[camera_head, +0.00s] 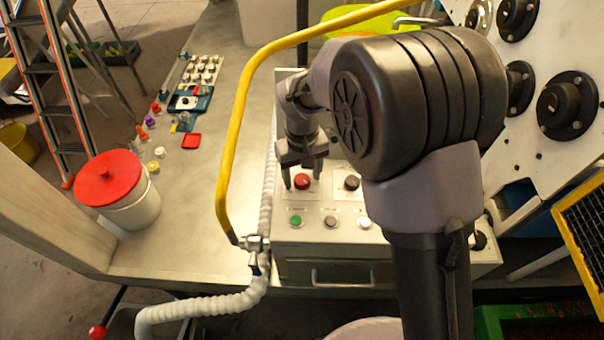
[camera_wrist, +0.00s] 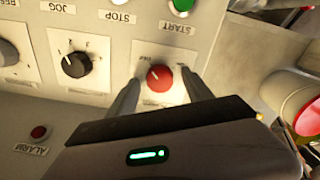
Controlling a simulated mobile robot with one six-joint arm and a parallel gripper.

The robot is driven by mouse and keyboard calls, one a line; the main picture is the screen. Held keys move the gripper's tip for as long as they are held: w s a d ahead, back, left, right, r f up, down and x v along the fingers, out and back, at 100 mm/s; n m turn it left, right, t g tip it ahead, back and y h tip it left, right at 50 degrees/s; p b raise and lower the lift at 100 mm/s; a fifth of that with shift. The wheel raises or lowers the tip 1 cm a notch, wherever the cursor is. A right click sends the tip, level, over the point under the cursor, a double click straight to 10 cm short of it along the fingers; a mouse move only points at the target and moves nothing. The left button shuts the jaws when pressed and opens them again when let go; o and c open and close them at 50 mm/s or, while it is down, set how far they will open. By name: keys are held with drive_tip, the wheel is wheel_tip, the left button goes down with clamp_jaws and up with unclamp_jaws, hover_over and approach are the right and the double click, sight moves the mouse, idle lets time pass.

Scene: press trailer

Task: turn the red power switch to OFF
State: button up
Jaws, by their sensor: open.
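The red power switch (camera_head: 302,181) is a round red knob on a white plate on the sloped control panel (camera_head: 290,236). In the wrist view the red knob (camera_wrist: 159,78) lies between the two fingertips. A small light mark on it points toward the upper left of that view. My gripper (camera_head: 302,176) is open, with one finger on each side of the knob. It also shows in the wrist view (camera_wrist: 160,82). I cannot tell whether the fingers touch the knob. The lettering on its plate is too small to read fully.
A black selector knob (camera_wrist: 75,65) is beside the red switch. Green (camera_head: 296,220), dark and white buttons sit in a row in front. A yellow rail (camera_head: 231,150) and a pale ribbed hose (camera_head: 266,200) run along the panel's left. A red-lidded tub (camera_head: 117,190) stands farther left.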

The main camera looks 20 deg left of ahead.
sight(302, 178)
drive_tip(key=shift+r, duration=0.1)
wheel_tip(302, 178, up, 17)
drive_tip(key=p, duration=0.4)
drive_tip(key=shift+r, duration=0.1)
drive_tip(key=s+d+f+m+t+y+b, duration=0.15)
drive_tip(key=s+d+m+b, duration=0.25)
drive_tip(key=s+d+b, duration=0.45)
drive_tip(key=s+d+f+m+t+y+b, duration=0.15)
drive_tip(key=s+d+f+m+b, duration=0.35)
drive_tip(key=d, duration=0.6)
drive_tip(key=s+d+f+m+t+h+b, duration=0.1)
drive_tip(key=s+d+f+m+t+b, duration=0.1)
drive_tip(key=s+d+f+b, duration=0.1)
drive_tip(key=shift+s+f+m+t+b, duration=0.4)
drive_tip(key=shift+s+b, duration=0.3)
drive_tip(key=shift+b, duration=0.05)
drive_tip(key=shift+d, duration=0.1)
